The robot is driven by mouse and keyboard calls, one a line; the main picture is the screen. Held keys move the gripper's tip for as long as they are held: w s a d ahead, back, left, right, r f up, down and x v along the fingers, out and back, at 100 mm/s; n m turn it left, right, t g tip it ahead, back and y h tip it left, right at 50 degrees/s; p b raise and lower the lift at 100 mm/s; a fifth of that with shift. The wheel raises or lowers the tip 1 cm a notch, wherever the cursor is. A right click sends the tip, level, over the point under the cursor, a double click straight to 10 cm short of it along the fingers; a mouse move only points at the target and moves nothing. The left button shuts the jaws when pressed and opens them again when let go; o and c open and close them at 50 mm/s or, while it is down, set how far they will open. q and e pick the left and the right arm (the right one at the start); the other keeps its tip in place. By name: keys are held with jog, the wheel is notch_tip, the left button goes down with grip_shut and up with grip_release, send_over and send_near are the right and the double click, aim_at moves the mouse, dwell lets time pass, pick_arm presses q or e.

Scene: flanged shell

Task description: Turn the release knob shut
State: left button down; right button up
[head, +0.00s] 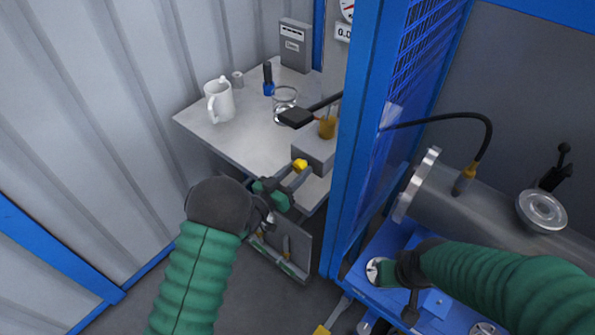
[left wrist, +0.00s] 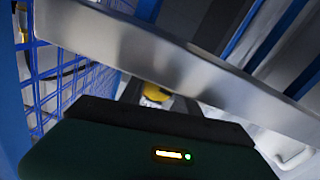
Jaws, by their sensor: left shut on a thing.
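The release knob (head: 300,165) is small and yellow, at the front of a grey pump block (head: 316,152) on the bench. My left gripper (head: 297,172) reaches it from the lower left and is shut on it. The fingers partly cover the knob, so its turn angle cannot be read. In the left wrist view, a yellow part (left wrist: 156,92), likely the knob, shows just beyond my gripper's dark housing. My right arm comes in from the right; its hand (head: 408,266) is over the blue base, and its fingers are not clear.
A blue post (head: 356,150) with mesh stands right of the bench (head: 225,135). A grey flanged shell (head: 480,212) with a black hose lies at right.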

pick_arm(q)
jog(key=m+b, duration=0.1)
jog(key=m, duration=0.1)
jog(key=shift+a+f+m, duration=0.1)
jog(key=shift+f+m, duration=0.05)
jog(key=shift+m, duration=0.25)
jog(key=shift+m+b, duration=0.6)
jog(key=shift+m, duration=1.1)
jog(key=c, duration=0.9)
grip_release()
jog(key=v, duration=1.7)
jog(key=shift+w+p, duration=0.1)
jog(key=shift+p, duration=0.3)
